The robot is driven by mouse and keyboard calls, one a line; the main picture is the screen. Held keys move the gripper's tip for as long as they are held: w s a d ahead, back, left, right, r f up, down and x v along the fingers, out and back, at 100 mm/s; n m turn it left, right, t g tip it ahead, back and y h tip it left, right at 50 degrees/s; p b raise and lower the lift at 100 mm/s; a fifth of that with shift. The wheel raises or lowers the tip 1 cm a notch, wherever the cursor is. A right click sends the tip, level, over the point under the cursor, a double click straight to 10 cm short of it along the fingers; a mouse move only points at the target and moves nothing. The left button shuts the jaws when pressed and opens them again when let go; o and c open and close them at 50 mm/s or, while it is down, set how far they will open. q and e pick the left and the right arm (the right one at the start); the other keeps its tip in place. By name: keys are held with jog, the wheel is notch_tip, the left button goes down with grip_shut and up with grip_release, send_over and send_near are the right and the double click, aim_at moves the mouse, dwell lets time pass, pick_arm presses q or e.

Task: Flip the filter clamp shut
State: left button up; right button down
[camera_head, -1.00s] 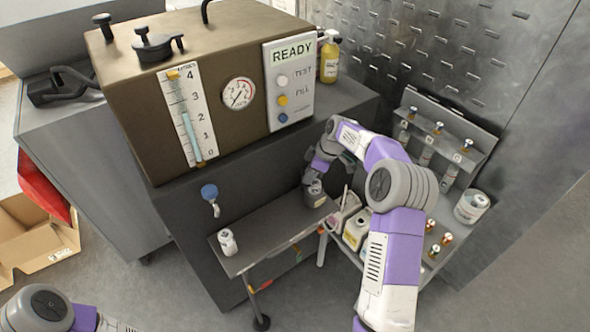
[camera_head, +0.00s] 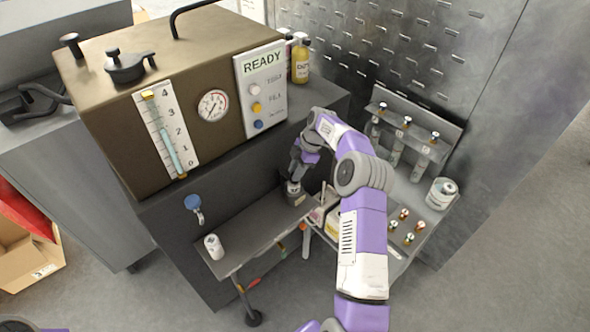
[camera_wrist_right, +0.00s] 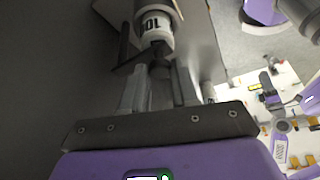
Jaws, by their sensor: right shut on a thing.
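A small dark grey cylinder (camera_head: 295,194), which may be the filter body, stands at the right end of the metal shelf below the machine. My right gripper (camera_head: 294,175) points down at its top. In the right wrist view, the two fingers (camera_wrist_right: 160,68) are closed around a dark narrow part (camera_wrist_right: 160,50), perhaps the clamp lever, in front of a white-labelled cylinder (camera_wrist_right: 156,25). The lever's exact angle and the clamp's far side are hidden by the fingers. My left gripper is out of view.
The brown machine (camera_head: 165,55) with a READY panel (camera_head: 262,85) stands behind. A white can (camera_head: 214,247) is at the shelf's left end, near a blue-handled tap (camera_head: 193,203). A rack with bottles (camera_head: 405,135) and a side table with a white jar (camera_head: 441,193) are to the right.

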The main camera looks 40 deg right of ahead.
jog(key=c, duration=0.8)
grip_release()
jog(key=shift+c, duration=0.2)
jog(key=p+v, duration=0.1)
jog(key=v, duration=0.6)
jog(key=shift+r, duration=0.25)
jog(key=shift+s+d+f, duration=0.1)
jog(key=shift+s, duration=0.05)
